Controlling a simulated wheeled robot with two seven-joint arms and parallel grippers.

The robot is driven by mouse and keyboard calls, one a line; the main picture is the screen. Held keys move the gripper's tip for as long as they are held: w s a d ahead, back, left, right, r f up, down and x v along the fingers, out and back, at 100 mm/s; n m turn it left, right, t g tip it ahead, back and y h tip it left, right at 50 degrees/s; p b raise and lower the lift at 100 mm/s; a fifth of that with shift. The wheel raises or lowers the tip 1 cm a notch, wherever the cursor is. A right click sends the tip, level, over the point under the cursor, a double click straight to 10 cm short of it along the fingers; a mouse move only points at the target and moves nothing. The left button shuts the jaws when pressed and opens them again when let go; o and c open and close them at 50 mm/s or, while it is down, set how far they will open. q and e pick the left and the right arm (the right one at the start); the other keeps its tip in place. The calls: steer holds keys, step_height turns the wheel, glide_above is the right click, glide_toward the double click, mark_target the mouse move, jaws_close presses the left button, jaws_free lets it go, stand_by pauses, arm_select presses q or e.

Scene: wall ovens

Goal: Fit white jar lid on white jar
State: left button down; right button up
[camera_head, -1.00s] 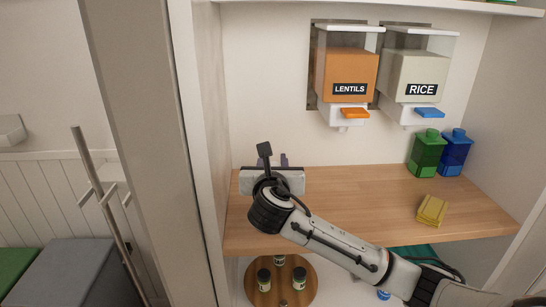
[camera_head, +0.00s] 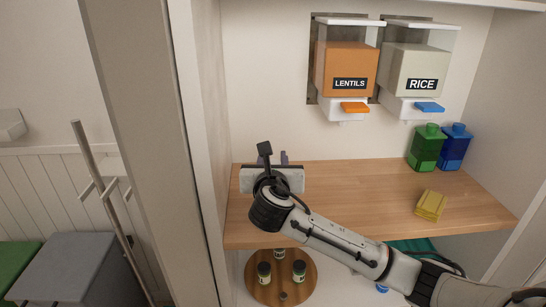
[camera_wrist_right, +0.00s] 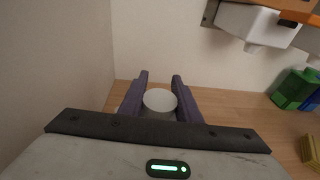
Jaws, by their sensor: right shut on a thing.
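My right gripper (camera_head: 272,162) is above the left end of the wooden shelf, near the back wall, its body hiding what is under it in the head view. In the right wrist view its two purple fingers (camera_wrist_right: 160,80) stand on either side of a round white piece, which looks like the white jar lid (camera_wrist_right: 160,99), and are shut on it. A paler side shows just below the disc. I cannot tell whether it rests on the white jar, which I cannot make out separately. My left gripper is not in view.
The wooden shelf (camera_head: 350,205) is clear in the middle. A yellow block (camera_head: 431,205), green container (camera_head: 427,148) and blue container (camera_head: 455,148) are at right. Lentils (camera_head: 347,70) and rice (camera_head: 414,70) dispensers hang above. A round wooden tray (camera_head: 268,290) with small jars is below.

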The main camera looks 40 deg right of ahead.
steer(key=shift+f, duration=0.15)
steer(key=o, duration=1.1)
steer(key=shift+o, duration=0.2)
steer(key=shift+s+a, duration=0.1)
